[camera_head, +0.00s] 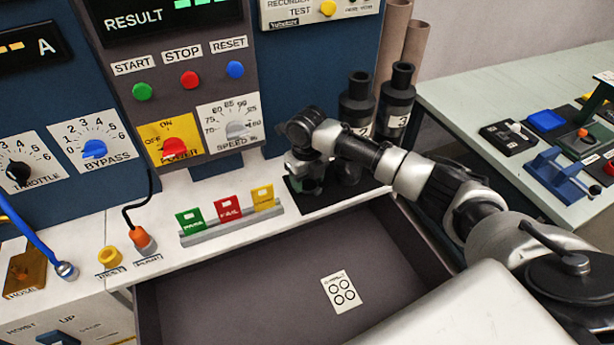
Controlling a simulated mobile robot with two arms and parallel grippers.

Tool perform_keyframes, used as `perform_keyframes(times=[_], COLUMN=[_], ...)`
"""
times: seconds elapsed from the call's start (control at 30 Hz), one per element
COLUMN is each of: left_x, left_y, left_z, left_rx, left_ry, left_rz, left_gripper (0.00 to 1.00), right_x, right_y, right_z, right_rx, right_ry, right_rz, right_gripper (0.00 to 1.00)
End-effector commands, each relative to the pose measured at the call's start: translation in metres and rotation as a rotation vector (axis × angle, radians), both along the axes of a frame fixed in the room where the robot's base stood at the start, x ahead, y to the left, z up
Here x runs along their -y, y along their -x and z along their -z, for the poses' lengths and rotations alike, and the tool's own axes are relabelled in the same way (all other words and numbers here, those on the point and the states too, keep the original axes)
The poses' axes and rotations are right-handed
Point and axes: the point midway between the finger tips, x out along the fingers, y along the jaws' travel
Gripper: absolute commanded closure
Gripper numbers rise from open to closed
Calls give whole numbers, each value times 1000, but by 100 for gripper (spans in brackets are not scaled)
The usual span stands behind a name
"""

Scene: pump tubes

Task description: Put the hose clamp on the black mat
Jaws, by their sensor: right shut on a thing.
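The black mat (349,195) lies on the white counter under the console, to the right of the coloured flags. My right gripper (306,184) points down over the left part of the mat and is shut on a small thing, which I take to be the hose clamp. The fingers and arm hide most of it, so its shape and whether it touches the mat cannot be told. My left gripper is not in view.
An open drawer (235,300) with a card (341,292) showing circles is below the counter. Green, red and yellow flags (228,211) stand left of the mat. Black bottles (397,100) stand behind my right arm. A side table (470,95) with devices is at right.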

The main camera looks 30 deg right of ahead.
Motion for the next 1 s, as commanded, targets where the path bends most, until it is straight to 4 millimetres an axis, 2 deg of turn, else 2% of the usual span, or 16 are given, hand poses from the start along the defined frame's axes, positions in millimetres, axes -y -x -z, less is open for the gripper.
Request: perform_keyframes(times=[0.33, 0.37, 0.5, 0.83, 1.0], left_x=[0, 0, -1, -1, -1], left_y=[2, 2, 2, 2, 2], left_z=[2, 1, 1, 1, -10], left_rx=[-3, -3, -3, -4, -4], left_ry=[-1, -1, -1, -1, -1], left_rz=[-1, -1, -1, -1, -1], left_gripper=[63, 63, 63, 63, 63], right_x=[0, 0, 0, 0, 0], right_y=[0, 0, 0, 0, 0], right_z=[4, 3, 3, 1, -11], right_rx=[1, 1, 1, 1, 0], right_ry=[-1, -1, -1, -1, -1], right_rz=[0, -1, -1, -1, 0], right_gripper=[67, 41, 20, 20, 20])
